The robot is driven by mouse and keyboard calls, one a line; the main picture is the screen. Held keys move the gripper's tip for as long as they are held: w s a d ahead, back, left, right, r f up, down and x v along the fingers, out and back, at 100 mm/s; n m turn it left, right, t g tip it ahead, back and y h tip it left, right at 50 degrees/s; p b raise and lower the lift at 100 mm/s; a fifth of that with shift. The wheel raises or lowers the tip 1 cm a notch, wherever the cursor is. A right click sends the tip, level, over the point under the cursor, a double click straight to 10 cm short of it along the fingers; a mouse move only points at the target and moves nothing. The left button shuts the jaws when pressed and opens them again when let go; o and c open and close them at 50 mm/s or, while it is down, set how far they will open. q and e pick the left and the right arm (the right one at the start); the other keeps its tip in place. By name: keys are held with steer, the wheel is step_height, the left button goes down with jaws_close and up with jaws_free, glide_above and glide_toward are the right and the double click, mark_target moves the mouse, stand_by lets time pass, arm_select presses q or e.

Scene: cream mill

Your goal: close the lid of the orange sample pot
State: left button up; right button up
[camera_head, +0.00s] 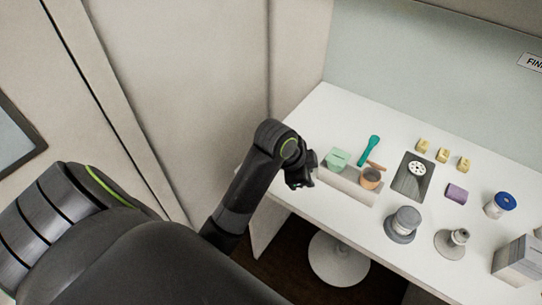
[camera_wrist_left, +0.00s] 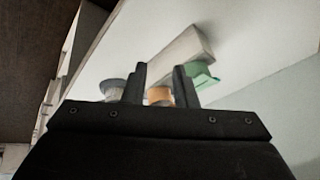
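The orange sample pot (camera_head: 371,177) stands on a pale block (camera_head: 346,184) near the left end of the white table. A thin orange-brown flap, apparently its raised lid, sticks up at a tilt behind it. My left gripper (camera_head: 302,180) is at the table's left front edge, left of the block and apart from the pot. In the left wrist view its two fingers (camera_wrist_left: 160,76) are spread with nothing held, and the orange pot (camera_wrist_left: 159,94) shows between them, partly hidden by the gripper. My right gripper is out of view.
A green pot (camera_head: 337,159) stands on the block left of the orange one. A teal spoon-shaped tool (camera_head: 370,149) lies behind. To the right are a dark plate (camera_head: 412,177), a grey round pot (camera_head: 403,224), yellow blocks (camera_head: 443,155) and a purple block (camera_head: 457,193).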

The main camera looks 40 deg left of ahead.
arm_select(q)
steer(key=s+a+f+n+y, duration=0.1)
steer(key=s+a+f+n, duration=0.2)
steer(key=f, duration=0.4)
steer(key=s+a+f+n+y+b, duration=0.1)
steer(key=s+a+f+n, duration=0.2)
steer(key=f, duration=0.5)
steer(key=shift+s+g, duration=0.3)
steer(key=shift+s, duration=0.2)
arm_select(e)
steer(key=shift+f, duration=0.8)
